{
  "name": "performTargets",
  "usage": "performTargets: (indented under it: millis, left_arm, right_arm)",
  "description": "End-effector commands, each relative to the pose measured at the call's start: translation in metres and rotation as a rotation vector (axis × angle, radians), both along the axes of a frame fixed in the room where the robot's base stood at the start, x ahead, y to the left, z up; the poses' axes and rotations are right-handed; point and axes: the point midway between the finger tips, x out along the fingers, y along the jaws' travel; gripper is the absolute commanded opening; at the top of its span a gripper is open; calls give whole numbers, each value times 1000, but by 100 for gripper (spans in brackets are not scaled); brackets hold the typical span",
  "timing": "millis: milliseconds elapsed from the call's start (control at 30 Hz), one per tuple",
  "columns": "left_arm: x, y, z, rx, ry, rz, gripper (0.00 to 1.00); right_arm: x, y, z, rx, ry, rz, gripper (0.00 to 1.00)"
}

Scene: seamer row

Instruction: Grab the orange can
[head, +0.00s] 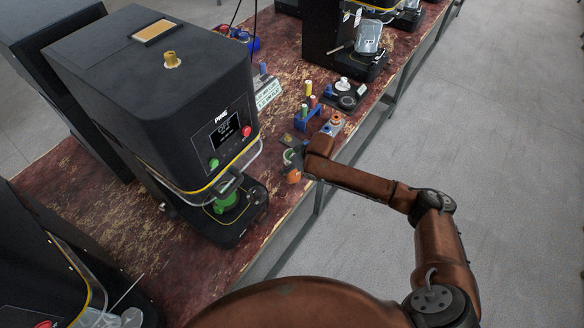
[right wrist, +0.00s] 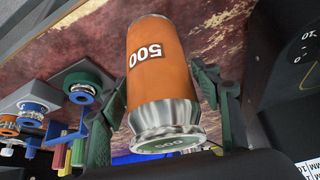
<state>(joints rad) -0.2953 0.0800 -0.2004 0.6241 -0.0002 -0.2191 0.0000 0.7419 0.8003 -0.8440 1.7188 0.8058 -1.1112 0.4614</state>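The orange can (right wrist: 158,62), marked 500, lies between the two fingers of my right gripper (right wrist: 165,95) in the right wrist view. Its silver rimmed end faces the camera. The left finger looks very close to the can; a narrow gap seems to show at the right finger, so firm contact is unclear. In the head view the orange can (head: 294,176) is small at the bench's front edge, just below my right gripper (head: 292,160), whose fingers are partly hidden by the wrist. My left gripper is not in view.
A black seaming machine (head: 150,90) with a green part (head: 226,198) stands left of the can on the worn red bench (head: 95,212). A blue rack (head: 308,117) with coloured pieces and a black gauge stand (head: 347,97) are beyond. The grey floor at right is clear.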

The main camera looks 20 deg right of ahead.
Motion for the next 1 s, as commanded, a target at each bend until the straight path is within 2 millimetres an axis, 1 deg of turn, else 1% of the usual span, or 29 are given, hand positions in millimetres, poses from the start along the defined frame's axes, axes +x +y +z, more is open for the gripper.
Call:
performTargets:
  millis: [33,200,700,1000]
  left_arm:
    - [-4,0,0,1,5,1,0]
    - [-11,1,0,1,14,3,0]
    - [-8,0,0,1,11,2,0]
    - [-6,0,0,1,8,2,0]
  right_arm:
    - [0,0,0,0,0,0,53]
    - [0,-1,0,0,0,-1,41]
    - [0,-1,0,-1,1,-1,7]
    - [1,-1,3,1,-3,0,6]
